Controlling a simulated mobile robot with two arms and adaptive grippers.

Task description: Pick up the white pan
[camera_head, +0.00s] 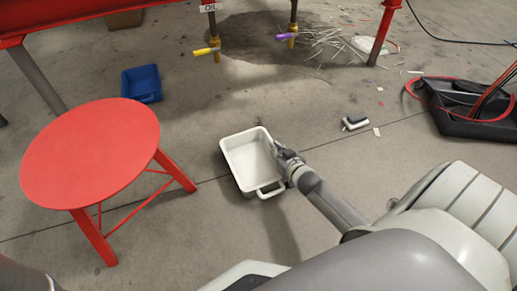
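The white pan (236,146) is a rectangular tray with a handle at its near end, in the middle of the head view. It looks empty and level, at or close to the concrete floor. My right gripper (283,154) is at the pan's right wall, with its fingers at the rim. The fingers are small and dark here, so I cannot tell whether they are closed on the rim. My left gripper is not in view.
A red round stool (90,152) stands to the left. A blue pan (141,83) lies behind it. Valves with yellow (206,52) and purple (286,36) handles hang above a dark stain. A black tray (468,108) with cables is at right. A small block (355,121) lies on open floor.

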